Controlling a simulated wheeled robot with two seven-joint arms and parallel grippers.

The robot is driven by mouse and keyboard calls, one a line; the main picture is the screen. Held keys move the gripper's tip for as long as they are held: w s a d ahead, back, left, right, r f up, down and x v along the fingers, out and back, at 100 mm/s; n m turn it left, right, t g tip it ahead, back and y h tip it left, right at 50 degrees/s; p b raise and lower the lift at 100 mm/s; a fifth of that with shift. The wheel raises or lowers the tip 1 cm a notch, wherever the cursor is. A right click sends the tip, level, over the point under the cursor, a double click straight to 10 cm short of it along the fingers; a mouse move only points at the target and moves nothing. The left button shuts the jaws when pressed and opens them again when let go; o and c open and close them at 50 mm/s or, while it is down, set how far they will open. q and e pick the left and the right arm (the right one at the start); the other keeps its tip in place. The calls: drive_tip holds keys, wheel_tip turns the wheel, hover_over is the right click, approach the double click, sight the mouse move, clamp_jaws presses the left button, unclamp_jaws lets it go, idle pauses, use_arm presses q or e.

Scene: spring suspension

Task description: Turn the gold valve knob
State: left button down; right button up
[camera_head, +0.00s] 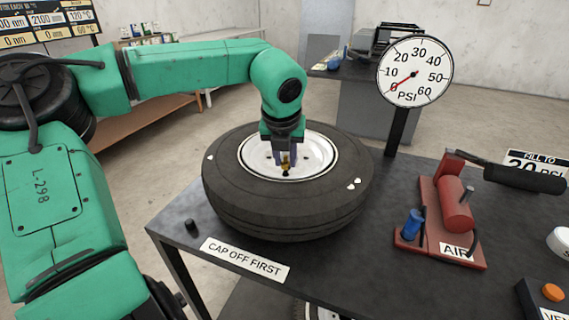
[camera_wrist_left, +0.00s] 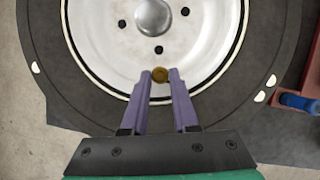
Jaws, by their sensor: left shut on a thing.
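The gold valve knob (camera_head: 285,161) sits on the white rim (camera_head: 310,149) of a tire (camera_head: 225,190) lying flat on the dark table. In the left wrist view the round gold knob (camera_wrist_left: 160,75) shows between the fingertips, near the rim's edge. My left gripper (camera_head: 285,158) comes down from above onto the knob and is shut on it. Its purple fingers (camera_wrist_left: 160,78) show in the left wrist view, one on each side of the knob. My right gripper is not in view.
A gauge (camera_head: 414,71) on a post stands behind the tire, its red needle near the low end. A red air pump (camera_head: 455,207) stands at right. A small black cap (camera_head: 190,225) and a sign reading "CAP OFF FIRST" (camera_head: 245,259) lie near the table's front left.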

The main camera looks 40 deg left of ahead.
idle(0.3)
use_arm(q)
drive_tip(key=c, duration=0.7)
unclamp_jaws()
drive_tip(key=v, duration=1.4)
drive_tip(key=shift+d+r, duration=0.15)
drive_tip(key=shift+r, duration=0.2)
